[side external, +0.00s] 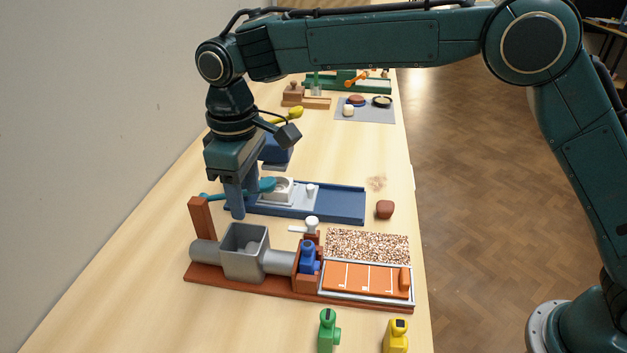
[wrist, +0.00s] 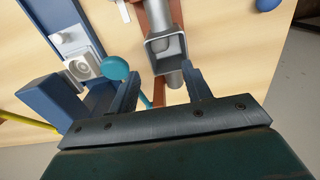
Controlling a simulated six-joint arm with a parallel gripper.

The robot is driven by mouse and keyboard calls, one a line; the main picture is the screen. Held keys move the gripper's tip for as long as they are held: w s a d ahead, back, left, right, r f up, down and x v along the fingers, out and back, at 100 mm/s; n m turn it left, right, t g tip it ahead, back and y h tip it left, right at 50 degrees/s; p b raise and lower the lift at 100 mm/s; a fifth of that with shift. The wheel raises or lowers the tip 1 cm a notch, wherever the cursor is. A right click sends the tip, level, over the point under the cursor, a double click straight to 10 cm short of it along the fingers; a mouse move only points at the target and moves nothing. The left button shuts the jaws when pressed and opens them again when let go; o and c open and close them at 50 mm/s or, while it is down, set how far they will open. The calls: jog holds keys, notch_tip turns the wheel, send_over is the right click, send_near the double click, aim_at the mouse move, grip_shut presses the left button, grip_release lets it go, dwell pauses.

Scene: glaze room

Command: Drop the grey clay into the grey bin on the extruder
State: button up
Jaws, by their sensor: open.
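The grey bin (side external: 232,262) is an open-topped square hopper on the extruder, which has a grey barrel (side external: 279,261) on a red-brown base. A rounded grey lump, which looks like the grey clay (side external: 253,247), lies inside the bin. The bin also shows in the wrist view (wrist: 151,56), beyond my fingers, with a lighter grey shape inside it. My gripper (side external: 240,211) is open and empty, above and just behind the bin in the side view. In the wrist view my two fingers (wrist: 163,88) stand apart with nothing held between them.
A blue tray (side external: 345,205) with a white fixture and a teal round-headed tool (side external: 262,185) lies close behind my gripper. A red-brown post (side external: 201,218) rises at the extruder's left end. Green (side external: 327,332) and yellow (side external: 396,337) bottle-like pieces stand in front. A brown lump (side external: 384,209) sits at right.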

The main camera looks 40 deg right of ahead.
notch_tip(320, 180, up, 12)
jog(key=shift+f, duration=0.15)
dwell(0.4)
jog(key=shift+d, duration=0.1)
dwell(0.4)
jog(key=s+d+r+m+t, duration=0.1)
jog(key=s+d+r, duration=0.15)
jog(key=d, duration=0.35)
jog(key=s+d+r+m+t, duration=0.1)
jog(key=s+d+r+m, duration=0.1)
jog(key=s+d, duration=0.35)
jog(key=s+d+r+m, duration=0.1)
jog(key=s+d+r, duration=0.1)
jog(key=d, duration=0.6)
jog(key=s+d+f+m+t, duration=0.1)
jog(key=s+d+f+m, duration=0.1)
jog(key=s+d+f, duration=0.3)
jog(key=s+d+f+m+t, duration=0.2)
jog(key=s+d+f, duration=0.4)
jog(key=s, duration=0.8)
jog(key=shift+d+m+t, duration=0.15)
jog(key=shift+m+t, duration=0.15)
